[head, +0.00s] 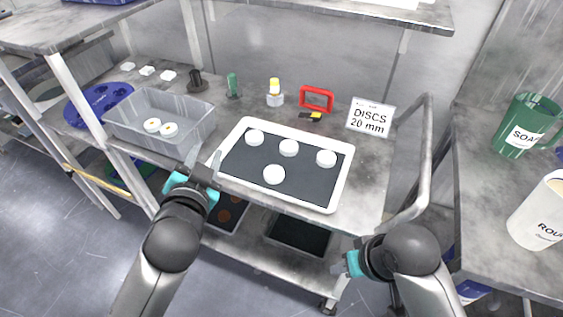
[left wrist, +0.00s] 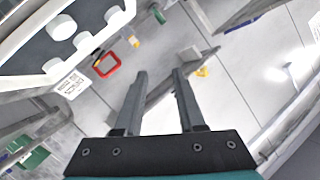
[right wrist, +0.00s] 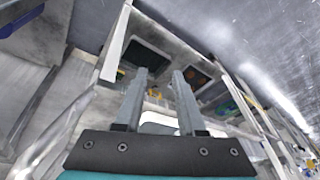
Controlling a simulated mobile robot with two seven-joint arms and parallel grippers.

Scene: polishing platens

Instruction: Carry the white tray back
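The white tray (head: 341,182), lined with a dark mat, lies flat on the metal cart's top. Several white discs (head: 289,148) sit spread on it. My left gripper (head: 203,160) is at the tray's left front corner, fingers apart; I cannot tell if they touch the rim. In the left wrist view the fingers (left wrist: 158,95) are open with nothing between them, and the tray (left wrist: 30,60) is at upper left. My right gripper (head: 346,263) is low in front of the cart, below the tray's right side. In the right wrist view its fingers (right wrist: 158,95) are open and empty.
The cart's handle rail (head: 428,150) rises at right. A side table holds a green jug (head: 520,125) and a white jug (head: 540,215).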

